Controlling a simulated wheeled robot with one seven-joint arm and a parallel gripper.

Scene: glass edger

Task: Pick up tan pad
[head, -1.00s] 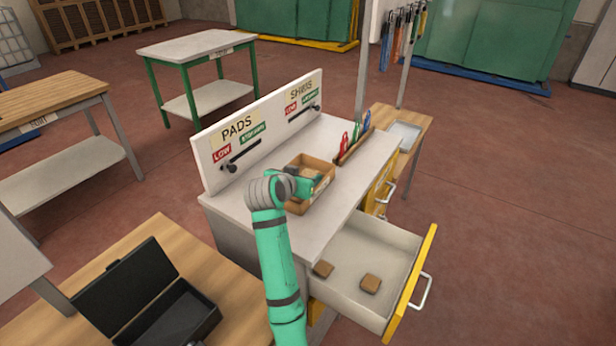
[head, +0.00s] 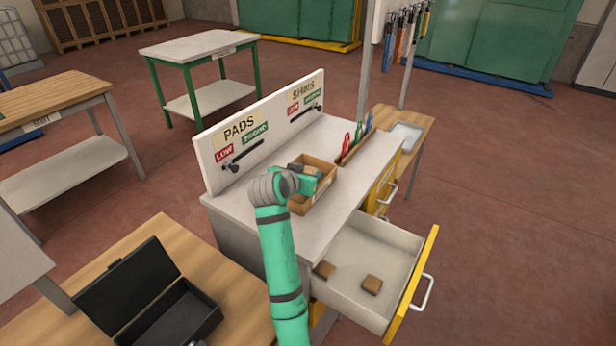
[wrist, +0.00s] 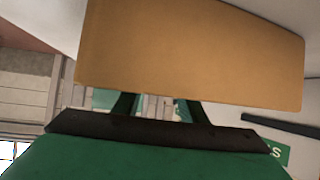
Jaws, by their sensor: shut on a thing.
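A flat tan pad (wrist: 190,52) fills the upper part of the wrist view, held across the fingers of my gripper (wrist: 158,106). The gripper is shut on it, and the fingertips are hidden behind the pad. In the head view my gripper (head: 312,182) is over the open cardboard box (head: 326,190) on the grey workbench. The arm and gripper cover part of the box, so its contents and the held pad are hard to make out there.
An open yellow-fronted drawer (head: 412,285) below the bench holds two brown pads (head: 371,284). A white board (head: 262,125) labelled PADS and SHIMS stands behind the box. Coloured tools (head: 358,140) stand in a holder to its right. An open black case (head: 160,300) lies on the left table.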

